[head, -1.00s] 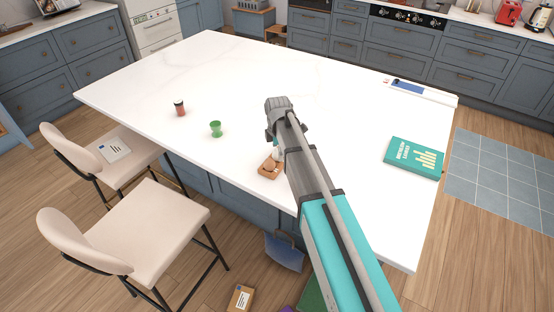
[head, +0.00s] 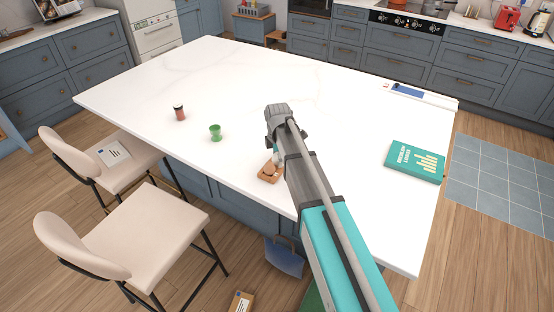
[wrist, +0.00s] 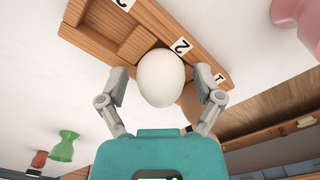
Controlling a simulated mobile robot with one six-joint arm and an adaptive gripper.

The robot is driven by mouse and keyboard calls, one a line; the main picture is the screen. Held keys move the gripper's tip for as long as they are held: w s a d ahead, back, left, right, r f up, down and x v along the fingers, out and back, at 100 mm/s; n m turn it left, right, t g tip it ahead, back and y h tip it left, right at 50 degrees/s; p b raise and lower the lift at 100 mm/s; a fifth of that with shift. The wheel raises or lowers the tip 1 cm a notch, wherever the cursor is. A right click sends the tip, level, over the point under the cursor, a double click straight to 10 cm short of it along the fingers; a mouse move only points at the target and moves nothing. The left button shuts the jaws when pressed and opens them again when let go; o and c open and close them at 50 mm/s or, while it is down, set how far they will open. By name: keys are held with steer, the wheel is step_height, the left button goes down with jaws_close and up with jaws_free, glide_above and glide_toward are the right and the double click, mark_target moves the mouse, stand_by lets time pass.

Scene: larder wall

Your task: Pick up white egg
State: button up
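The white egg (wrist: 161,78) shows in the middle of the wrist view, at a wooden tray (wrist: 95,36) with number labels. My gripper (wrist: 161,74) is open, with one finger on each side of the white egg and a visible gap on both sides. A brown egg (wrist: 189,101) is partly hidden behind the white egg and the right finger. In the head view the wooden tray (head: 266,177) lies near the island's front edge. There my arm hides most of the gripper, and I cannot make out the white egg clearly.
A green goblet (head: 215,132) and a red jar (head: 180,113) stand left of the tray on the white island top (head: 240,75). A teal book (head: 415,161) lies to the right. A pink object (wrist: 299,18) shows in the wrist view. Two stools stand at the front left.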

steer(key=c, duration=0.5)
steer(key=shift+r, duration=0.1)
steer(key=shift+c, duration=0.2)
step_height(320, 180, up, 3)
steer(key=p, duration=0.2)
steer(key=shift+f+p, duration=0.2)
steer(key=shift+p, duration=0.2)
steer(key=s+r+p, duration=0.1)
steer(key=r+p, duration=0.1)
steer(key=s+a+r+p, duration=0.1)
steer(key=s+r+p, duration=0.1)
steer(key=s+a+r+p, duration=0.1)
steer(key=r+p, duration=0.1)
steer(key=shift+s+r+p, duration=0.35)
steer(key=shift+r, duration=0.05)
steer(key=s+a+r+p, duration=0.3)
steer(key=s+a, duration=0.1)
steer(key=s, duration=0.4)
steer(key=shift+r, duration=0.2)
steer(key=shift+f, duration=0.1)
